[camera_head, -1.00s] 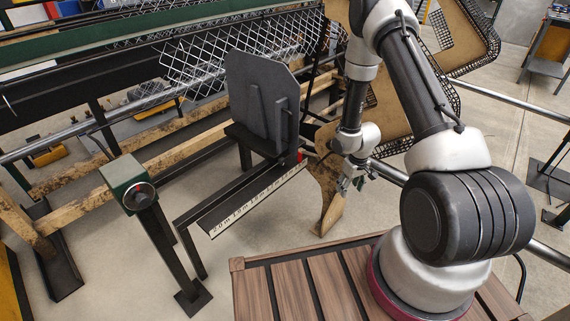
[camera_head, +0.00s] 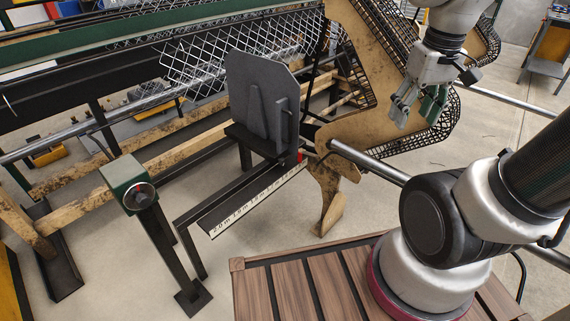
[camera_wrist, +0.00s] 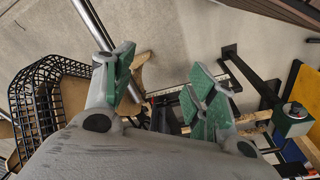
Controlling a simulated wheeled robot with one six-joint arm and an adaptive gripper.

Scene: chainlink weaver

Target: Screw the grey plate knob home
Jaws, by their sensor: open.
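The grey plate (camera_head: 262,100) stands upright on a dark bracket in the head view. A small red piece (camera_head: 299,156) shows at the plate's lower right, by the end of a marked ruler strip (camera_head: 255,198). I cannot tell whether this red piece is the knob. My gripper (camera_head: 415,108) is open and empty, raised to the upper right of the plate and well apart from it. In the wrist view, my gripper's green-padded fingers (camera_wrist: 160,78) are spread with nothing between them. The plate is mostly hidden there behind the fingers.
A tan, soiled panel with black mesh edging (camera_head: 365,120) stands behind my gripper. A steel bar (camera_head: 365,162) runs below it. A green box with a round dial (camera_head: 137,195) stands on a post at left. Floor between the post and slatted deck (camera_head: 300,290) is clear.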

